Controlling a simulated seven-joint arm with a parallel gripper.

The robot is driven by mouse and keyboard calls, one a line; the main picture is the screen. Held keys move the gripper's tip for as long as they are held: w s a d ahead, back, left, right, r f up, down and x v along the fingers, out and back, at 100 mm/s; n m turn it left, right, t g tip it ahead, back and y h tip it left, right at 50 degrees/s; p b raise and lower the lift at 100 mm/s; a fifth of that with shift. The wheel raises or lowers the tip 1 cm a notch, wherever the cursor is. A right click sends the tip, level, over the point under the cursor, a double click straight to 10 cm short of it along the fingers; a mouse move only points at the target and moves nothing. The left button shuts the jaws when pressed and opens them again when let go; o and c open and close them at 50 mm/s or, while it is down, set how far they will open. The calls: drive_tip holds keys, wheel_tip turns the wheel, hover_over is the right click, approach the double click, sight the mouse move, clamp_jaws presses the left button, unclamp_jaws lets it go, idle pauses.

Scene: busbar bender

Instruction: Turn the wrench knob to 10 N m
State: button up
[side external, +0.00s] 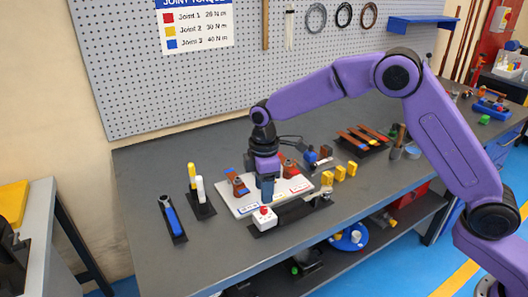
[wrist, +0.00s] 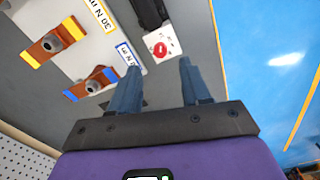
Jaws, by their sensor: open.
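My gripper (side external: 267,190) points down over the front edge of the white board (side external: 236,207). In the wrist view its two blue-grey fingers (wrist: 160,68) stand apart with nothing between them. A white box with a red knob (side external: 264,213) sits just in front of the gripper; it also shows in the wrist view (wrist: 161,47), beyond the fingertips and apart from them. A black bar-shaped item (side external: 300,212) lies to its right. I cannot tell whether this is the wrench. A blue-handled tool (side external: 170,216) lies on a black holder at the left. No dial reading is legible.
Copper-coloured joint pieces with yellow (wrist: 54,41) and blue (wrist: 92,83) ends sit on the board. Yellow blocks (side external: 340,172) stand to the right; white and yellow upright markers (side external: 199,188) stand left.

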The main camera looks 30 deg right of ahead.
sight(264, 208)
wheel_tip(264, 208, up, 12)
drive_tip(key=shift+f, duration=0.15)
idle(0.6)
drive_tip(key=s+d+f+m, duration=0.1)
drive_tip(key=s+d, duration=0.5)
drive_tip(key=s, duration=0.5)
drive_tip(key=s+d+f, duration=0.1)
drive_tip(key=s+d, duration=0.5)
drive_tip(key=s, duration=0.6)
drive_tip(key=s+d+f+m, duration=0.1)
drive_tip(key=s+d, duration=0.4)
drive_tip(key=s, duration=0.7)
drive_tip(key=shift+s+d+f+m, duration=0.3)
drive_tip(key=shift+d+f, duration=0.1)
drive_tip(key=shift+f, duration=0.15)
